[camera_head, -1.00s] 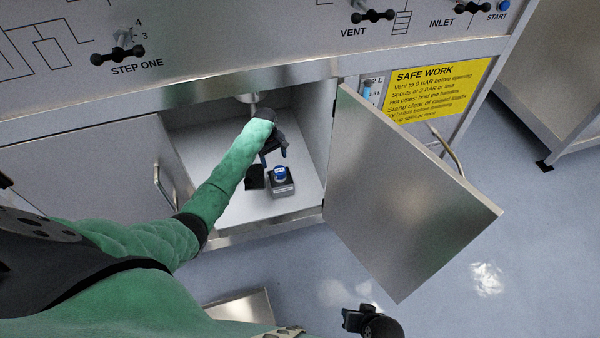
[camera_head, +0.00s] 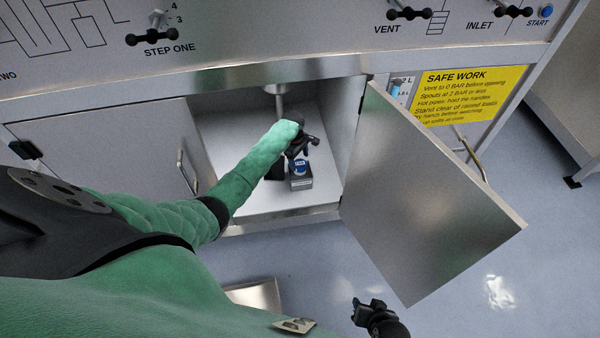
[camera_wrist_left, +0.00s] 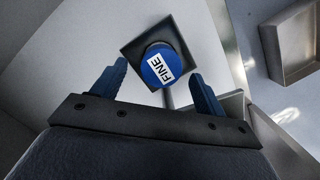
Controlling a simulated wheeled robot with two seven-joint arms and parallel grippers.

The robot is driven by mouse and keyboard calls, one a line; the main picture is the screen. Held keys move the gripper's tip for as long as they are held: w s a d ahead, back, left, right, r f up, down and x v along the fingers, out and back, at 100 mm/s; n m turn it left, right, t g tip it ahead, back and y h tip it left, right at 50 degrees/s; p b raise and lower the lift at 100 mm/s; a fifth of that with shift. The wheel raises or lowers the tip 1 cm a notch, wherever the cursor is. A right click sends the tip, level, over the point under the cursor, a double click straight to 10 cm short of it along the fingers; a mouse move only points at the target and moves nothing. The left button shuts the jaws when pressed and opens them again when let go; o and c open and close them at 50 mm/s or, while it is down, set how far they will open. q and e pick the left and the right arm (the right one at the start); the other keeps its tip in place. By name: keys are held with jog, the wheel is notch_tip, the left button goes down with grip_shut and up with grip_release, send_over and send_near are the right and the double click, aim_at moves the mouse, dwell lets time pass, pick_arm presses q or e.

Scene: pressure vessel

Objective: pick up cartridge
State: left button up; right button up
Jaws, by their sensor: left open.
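The cartridge (camera_head: 300,167) has a round blue top and stands in a dark square holder (camera_head: 301,183) on the cabinet floor. In the left wrist view the cartridge (camera_wrist_left: 162,66) shows its blue top with a white label reading FINE. My left gripper (camera_head: 301,148) is inside the cabinet, just above the cartridge. Its fingers (camera_wrist_left: 157,74) are open, with the blue top ahead of and between their tips. I cannot tell whether they touch it. My right gripper (camera_head: 366,305) is low in the head view, over the floor and away from the cabinet; its jaw state is unclear.
The open cabinet door (camera_head: 430,195) stands out to the right of the opening. A closed door (camera_head: 110,160) is on the left. A grey tray (camera_head: 255,294) lies on the floor.

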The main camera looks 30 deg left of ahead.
aim_at(300, 163)
pick_arm(q)
jog(key=shift+s+d+f, duration=0.1)
jog(key=shift+f, duration=0.55)
jog(key=shift+s+d+f, duration=0.1)
jog(key=shift+f, duration=0.5)
jog(key=shift+d+f, duration=0.1)
jog(key=shift+f, duration=0.45)
jog(key=shift+w, duration=0.1)
jog(key=c, duration=1.4)
notch_tip(300, 163, up, 9)
jog(key=shift+r+p, duration=0.1)
jog(key=shift+p, duration=0.2)
jog(key=shift+c, duration=0.2)
jog(key=shift+r, duration=0.45)
pick_arm(e)
jog(key=shift+d+r, duration=0.1)
jog(key=shift+r, duration=1.05)
